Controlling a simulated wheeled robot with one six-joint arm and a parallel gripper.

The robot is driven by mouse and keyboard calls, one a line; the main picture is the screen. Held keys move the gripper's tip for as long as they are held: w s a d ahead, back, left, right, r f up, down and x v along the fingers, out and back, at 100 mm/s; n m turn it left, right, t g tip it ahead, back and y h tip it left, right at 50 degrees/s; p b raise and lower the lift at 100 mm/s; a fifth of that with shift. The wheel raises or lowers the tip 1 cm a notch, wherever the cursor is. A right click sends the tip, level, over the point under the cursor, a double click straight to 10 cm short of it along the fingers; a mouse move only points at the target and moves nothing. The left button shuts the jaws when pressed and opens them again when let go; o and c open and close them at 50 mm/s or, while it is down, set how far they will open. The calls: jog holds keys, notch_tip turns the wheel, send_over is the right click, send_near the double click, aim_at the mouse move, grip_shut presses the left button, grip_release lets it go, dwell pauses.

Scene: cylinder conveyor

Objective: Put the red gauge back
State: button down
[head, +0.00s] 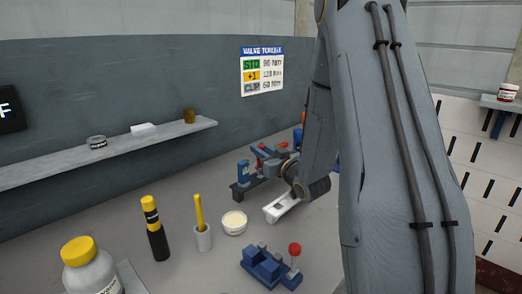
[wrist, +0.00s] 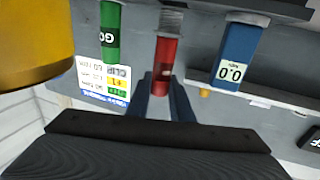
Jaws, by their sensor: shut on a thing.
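The red gauge (wrist: 164,66) is in the middle of the wrist view, with a grey threaded end towards the top edge. My gripper (wrist: 165,84) is shut on its red handle, one finger on each side. A green gauge (wrist: 110,35) marked GO is to its left, and a blue device (wrist: 236,55) reading 0.0 is to its right. In the head view, my arm hides part of this area. The blue device (head: 243,172) stands at a dark rack (head: 237,193) there. I cannot tell whether the red gauge touches its holder.
A yellow cylinder (wrist: 32,40) looms close at the wrist view's left. On the bench stand a yellow-capped jar (head: 90,270), a black-and-yellow marker (head: 155,230), a cup with a yellow stick (head: 203,238), a round tub (head: 234,222) and a blue fixture (head: 268,266) with a red knob. A shelf (head: 100,158) runs along the wall.

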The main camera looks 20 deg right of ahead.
jog(key=shift+f+b, duration=0.4)
jog(key=shift+f, duration=0.2)
jog(key=shift+r, duration=0.2)
jog(key=shift+r+p, duration=0.6)
jog(key=shift+r, duration=0.1)
jog(key=shift+f+b, duration=0.55)
jog(key=shift+f, duration=0.25)
dwell(0.4)
jog(key=shift+r+p, duration=0.5)
jog(key=shift+r, duration=0.3)
jog(key=shift+f+b, duration=0.65)
jog(key=shift+f, duration=0.25)
jog(key=c, duration=1.5)
grip_release()
jog(key=shift+r, duration=0.1)
